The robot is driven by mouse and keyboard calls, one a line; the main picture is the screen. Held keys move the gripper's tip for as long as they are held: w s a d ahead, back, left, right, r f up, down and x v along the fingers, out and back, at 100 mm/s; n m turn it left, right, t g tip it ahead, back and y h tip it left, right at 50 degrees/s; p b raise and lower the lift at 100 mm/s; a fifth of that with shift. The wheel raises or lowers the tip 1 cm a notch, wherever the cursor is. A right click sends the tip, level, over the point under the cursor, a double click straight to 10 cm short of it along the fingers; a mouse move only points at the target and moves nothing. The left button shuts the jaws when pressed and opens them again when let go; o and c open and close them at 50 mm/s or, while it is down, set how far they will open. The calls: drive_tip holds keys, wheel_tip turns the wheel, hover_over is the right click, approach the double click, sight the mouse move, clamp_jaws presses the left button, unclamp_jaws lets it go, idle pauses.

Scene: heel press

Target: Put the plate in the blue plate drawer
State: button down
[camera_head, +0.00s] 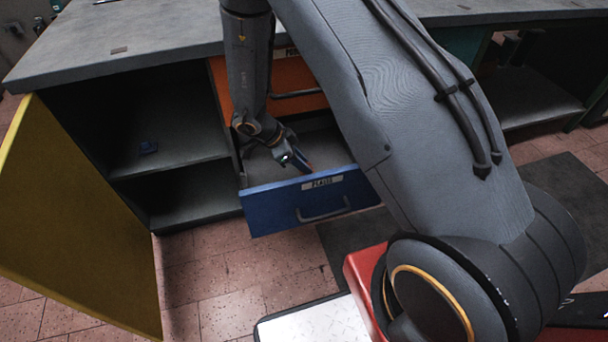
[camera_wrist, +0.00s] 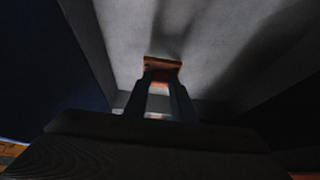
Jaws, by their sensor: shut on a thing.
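The blue drawer (camera_head: 270,209) with a white label and a bar handle is pulled open. Its grey inside is partly covered by my arm. My gripper (camera_head: 292,159) points down into the open drawer, close behind its blue front. In the wrist view my gripper (camera_wrist: 162,92) is shut on a small orange-brown piece, the plate (camera_wrist: 162,64), between its fingertips. The drawer's grey floor (camera_wrist: 220,40) lies beyond it. I cannot tell whether the plate touches the floor. In the head view the plate is too small to make out clearly.
An orange drawer (camera_head: 298,76) sits above the blue one. The grey worktop (camera_head: 150,35) is above. Tiled floor (camera_head: 215,285) is free in front.

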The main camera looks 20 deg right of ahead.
drive_tip(key=shift+f, duration=0.15)
wheel_tip(320, 180, down, 4)
drive_tip(key=b, duration=0.5)
drive_tip(key=shift+f, duration=0.15)
drive_tip(key=shift+f, duration=0.15)
drive_tip(key=c, duration=1.5)
unclamp_jaws()
drive_tip(key=p+v, duration=0.3)
drive_tip(key=v, duration=0.9)
